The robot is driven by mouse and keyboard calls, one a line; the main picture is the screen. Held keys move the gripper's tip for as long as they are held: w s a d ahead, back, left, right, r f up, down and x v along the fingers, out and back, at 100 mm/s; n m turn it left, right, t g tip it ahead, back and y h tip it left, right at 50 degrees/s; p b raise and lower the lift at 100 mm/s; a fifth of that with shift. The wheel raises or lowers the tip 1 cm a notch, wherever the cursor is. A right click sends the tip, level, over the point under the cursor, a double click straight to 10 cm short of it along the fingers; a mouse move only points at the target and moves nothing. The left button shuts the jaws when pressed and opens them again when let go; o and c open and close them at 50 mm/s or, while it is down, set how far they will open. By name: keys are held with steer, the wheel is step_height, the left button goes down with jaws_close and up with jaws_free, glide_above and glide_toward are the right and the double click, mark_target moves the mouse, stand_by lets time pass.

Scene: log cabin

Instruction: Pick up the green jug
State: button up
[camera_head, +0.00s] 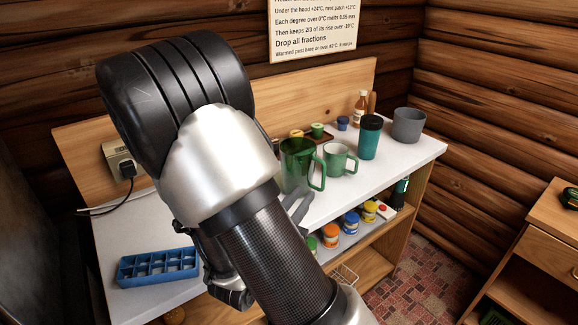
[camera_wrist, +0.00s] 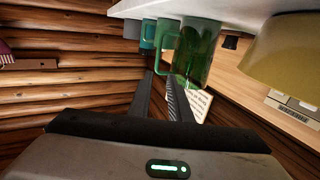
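The green jug (camera_head: 297,165) is a tall see-through cup with its handle on the right, upright on the white counter. In the wrist view, which is turned over, the jug (camera_wrist: 200,55) hangs from the counter at the top, with its handle on the left. My gripper (camera_head: 297,206) comes in at the near side of the jug, partly hidden by my arm. In the wrist view my gripper (camera_wrist: 161,76) has a gap between its two dark fingers with nothing in it. The fingertips point towards the handle side; whether they touch the jug cannot be told.
A green mug (camera_head: 340,160) stands close right of the jug, then a teal tumbler (camera_head: 370,138) and a grey cup (camera_head: 408,126). A brown bottle (camera_head: 360,108) stands behind. A blue ice tray (camera_head: 158,267) lies at left. A large yellow object (camera_wrist: 285,55) is near my wrist camera.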

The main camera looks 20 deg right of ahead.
steer(key=x, duration=1.7)
steer(key=shift+d, duration=0.3)
steer(key=shift+r, duration=0.1)
jaws_close()
steer(key=shift+r, duration=0.1)
stand_by(0.5)
